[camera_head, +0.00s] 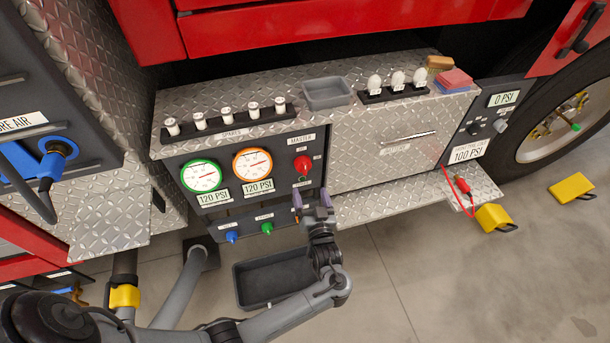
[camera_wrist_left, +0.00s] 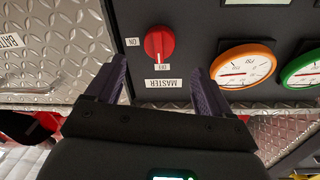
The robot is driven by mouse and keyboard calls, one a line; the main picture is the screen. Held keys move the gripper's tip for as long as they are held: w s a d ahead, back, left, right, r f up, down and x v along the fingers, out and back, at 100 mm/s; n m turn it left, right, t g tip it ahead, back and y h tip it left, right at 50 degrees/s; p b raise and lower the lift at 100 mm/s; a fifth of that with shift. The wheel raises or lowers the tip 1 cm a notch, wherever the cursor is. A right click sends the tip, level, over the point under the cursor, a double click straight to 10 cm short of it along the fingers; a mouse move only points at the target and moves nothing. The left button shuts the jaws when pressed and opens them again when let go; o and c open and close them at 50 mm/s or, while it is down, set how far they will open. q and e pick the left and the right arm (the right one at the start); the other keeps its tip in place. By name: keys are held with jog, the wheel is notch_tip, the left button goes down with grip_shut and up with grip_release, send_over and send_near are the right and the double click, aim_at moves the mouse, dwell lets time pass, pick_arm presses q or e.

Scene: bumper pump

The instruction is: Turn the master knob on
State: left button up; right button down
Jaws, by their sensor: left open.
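The red master knob (camera_head: 303,163) is on the dark panel, right of the orange-rimmed gauge. In the left wrist view, the knob (camera_wrist_left: 159,43) appears upside down, with the OFF label just below it, the ON label at its left and the MASTER label further below. The knob's raised grip points toward the OFF label. My left gripper (camera_head: 311,198) is open and empty, below the knob in the head view. In the wrist view its two fingers (camera_wrist_left: 157,72) stand to either side of the knob's line, apart from it. My right gripper is not in view.
Green-rimmed (camera_head: 201,176) and orange-rimmed (camera_head: 252,163) gauges are left of the knob. Blue (camera_head: 232,236) and green (camera_head: 267,228) fittings are below. A grey bin (camera_head: 274,277) is on the floor. A diamond-plate ledge (camera_head: 385,205) juts out to the right.

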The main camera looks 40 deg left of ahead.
aim_at(304, 172)
pick_arm(q)
jog(key=b+x, duration=0.3)
jog(key=x, duration=0.7)
jog(key=shift+s, duration=0.1)
